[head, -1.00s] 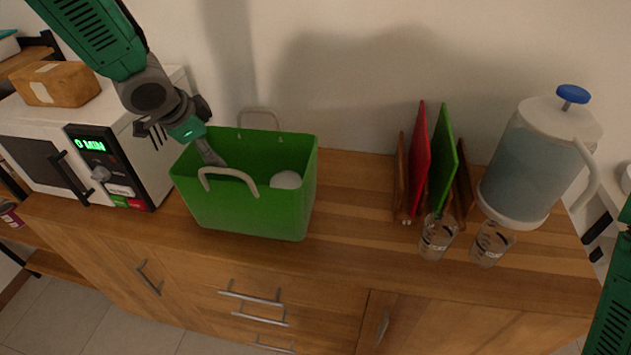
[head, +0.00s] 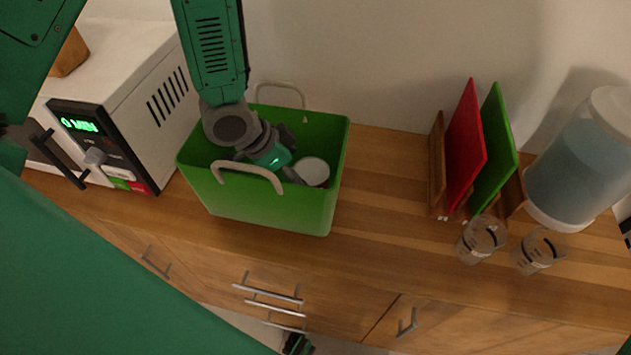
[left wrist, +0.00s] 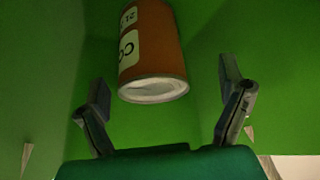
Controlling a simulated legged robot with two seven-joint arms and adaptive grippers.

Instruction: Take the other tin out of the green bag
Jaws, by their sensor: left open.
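The green bag (head: 270,205) stands open on the wooden counter with two pale handles. A tin with a whitish round end (head: 312,171) is inside it, towards the right. In the left wrist view the tin (left wrist: 152,50) shows an orange-brown side with a white label. My left gripper (head: 290,172) reaches down into the bag, just left of the tin; its fingertips are mostly hidden in the head view. In the left wrist view the left gripper (left wrist: 168,98) is open, its fingers spread on either side of the tin's near end, not visibly touching it.
A white microwave (head: 135,85) stands left of the bag. Right of it are a rack with red (head: 466,135) and green boards (head: 495,150), two clear glasses (head: 482,240) and a water dispenser (head: 580,165). The counter between bag and rack is clear.

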